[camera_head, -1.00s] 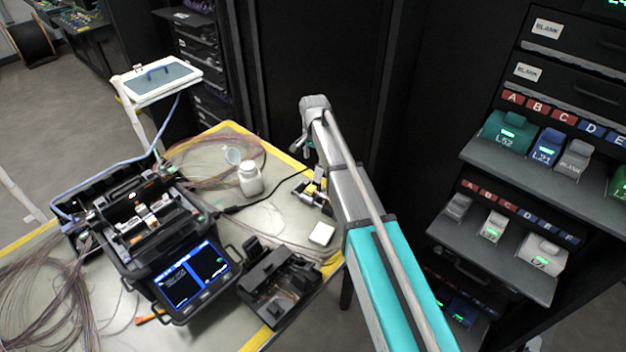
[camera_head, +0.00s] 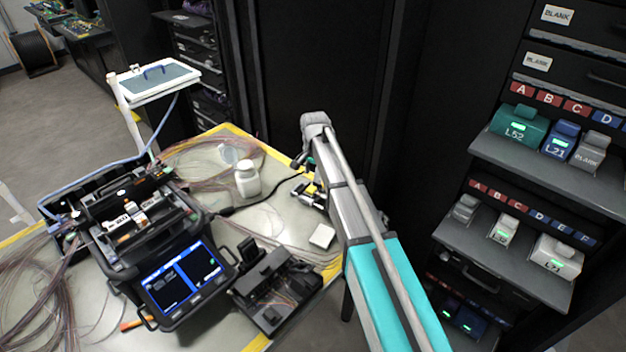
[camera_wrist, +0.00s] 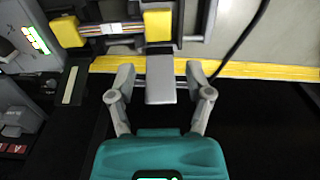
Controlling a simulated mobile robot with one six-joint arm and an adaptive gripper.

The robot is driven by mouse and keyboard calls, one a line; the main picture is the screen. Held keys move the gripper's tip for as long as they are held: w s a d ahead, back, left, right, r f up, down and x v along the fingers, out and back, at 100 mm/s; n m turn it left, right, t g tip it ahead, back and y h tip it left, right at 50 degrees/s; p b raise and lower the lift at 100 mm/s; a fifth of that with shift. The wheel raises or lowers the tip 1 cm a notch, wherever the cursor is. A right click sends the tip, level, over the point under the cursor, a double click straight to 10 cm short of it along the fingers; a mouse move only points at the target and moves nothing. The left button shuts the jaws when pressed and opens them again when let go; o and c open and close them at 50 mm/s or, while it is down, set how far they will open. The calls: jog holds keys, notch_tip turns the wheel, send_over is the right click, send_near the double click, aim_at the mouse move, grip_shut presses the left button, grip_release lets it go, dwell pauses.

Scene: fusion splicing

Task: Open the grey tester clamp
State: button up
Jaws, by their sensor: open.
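In the wrist view, a flat grey piece (camera_wrist: 160,80), which looks like the tester clamp, juts toward me from the edge of a dark fixture with yellow blocks (camera_wrist: 158,25). My gripper (camera_wrist: 160,75) is open, with one finger on each side of the grey piece and a visible gap at both. I cannot tell whether the fingers are level with it in depth. In the head view, the small yellow-and-black fixture (camera_head: 312,192) sits at the table's right edge, partly hidden by my arm. My fingertips are mostly hidden there.
The table (camera_head: 275,218) has a yellow-taped edge. A splicer with a blue screen (camera_head: 181,280), a white bottle (camera_head: 247,179), a small white box (camera_head: 322,236) and a black fixture (camera_head: 276,290) stand on it. A black cable (camera_wrist: 240,42) runs right of the clamp. A cassette rack (camera_head: 520,170) stands at right.

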jog(key=shift+f, duration=0.45)
grip_shut()
dwell(0.3)
jog(key=c, duration=0.8)
grip_release()
jog(key=shift+c, duration=0.2)
jog(key=o, duration=0.8)
jog(key=shift+o, duration=0.2)
